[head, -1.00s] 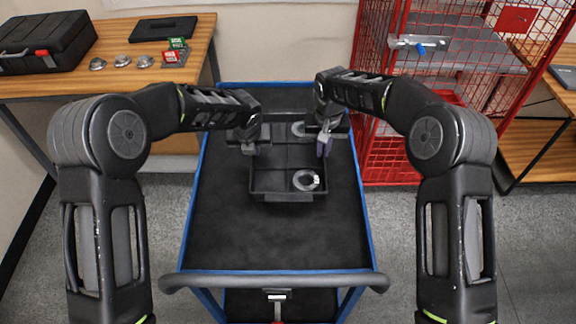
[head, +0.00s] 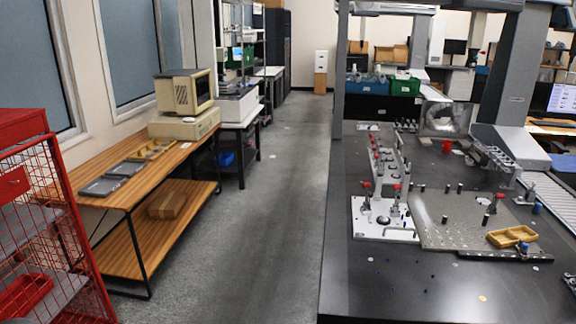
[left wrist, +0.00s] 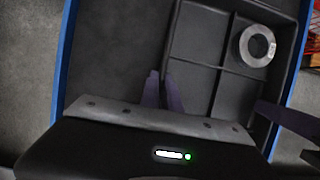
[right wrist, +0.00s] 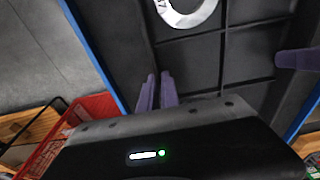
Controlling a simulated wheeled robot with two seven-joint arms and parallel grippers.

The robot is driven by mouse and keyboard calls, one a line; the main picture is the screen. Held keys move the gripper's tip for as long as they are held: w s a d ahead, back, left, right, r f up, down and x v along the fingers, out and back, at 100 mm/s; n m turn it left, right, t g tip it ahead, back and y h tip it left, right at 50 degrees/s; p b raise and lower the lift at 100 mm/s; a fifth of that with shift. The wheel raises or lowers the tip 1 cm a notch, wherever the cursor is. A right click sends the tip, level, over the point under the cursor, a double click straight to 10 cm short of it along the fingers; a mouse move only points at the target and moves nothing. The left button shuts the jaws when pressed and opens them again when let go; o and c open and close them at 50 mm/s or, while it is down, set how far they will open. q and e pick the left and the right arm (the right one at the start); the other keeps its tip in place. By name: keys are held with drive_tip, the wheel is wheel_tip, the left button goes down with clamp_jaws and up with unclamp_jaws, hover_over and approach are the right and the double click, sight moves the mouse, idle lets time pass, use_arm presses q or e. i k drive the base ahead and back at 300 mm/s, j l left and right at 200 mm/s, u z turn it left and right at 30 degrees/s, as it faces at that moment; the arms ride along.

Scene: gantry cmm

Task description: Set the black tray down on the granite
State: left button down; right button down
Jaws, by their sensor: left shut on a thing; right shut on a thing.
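The black tray shows in the left wrist view (left wrist: 190,60) and the right wrist view (right wrist: 228,52); it has dividers, and a silver ring (left wrist: 257,47) lies in one compartment. My left gripper (left wrist: 163,88) is shut on one tray wall. My right gripper (right wrist: 155,92) is shut on another part of the wall. Under the tray is the blue-edged cart (left wrist: 60,60); I cannot tell whether the tray touches it. The dark granite table (head: 420,285) fills the right of the head view, where neither gripper nor the tray shows.
On the granite stand a perforated fixture plate (head: 455,225), a white plate with red-knobbed clamps (head: 383,222) and a yellow tray (head: 511,237). The granite's near strip is mostly bare. A wooden bench (head: 105,195) and red cage (head: 45,240) are left; open floor (head: 265,220) lies between.

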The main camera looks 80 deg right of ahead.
sight(499, 287)
drive_tip(key=k+l+z, duration=0.35)
drive_tip(key=z, duration=0.15)
drive_tip(key=k+l+z, duration=0.25)
drive_tip(key=l+z, duration=0.25)
drive_tip(key=k+l+z, duration=0.2)
drive_tip(key=l+z, duration=0.8)
drive_tip(key=l, duration=0.25)
drive_tip(key=l+z, duration=0.45)
drive_tip(key=l, duration=0.2)
drive_tip(key=i+l+z, duration=0.2)
drive_tip(key=l+z, duration=0.3)
drive_tip(key=l, duration=0.1)
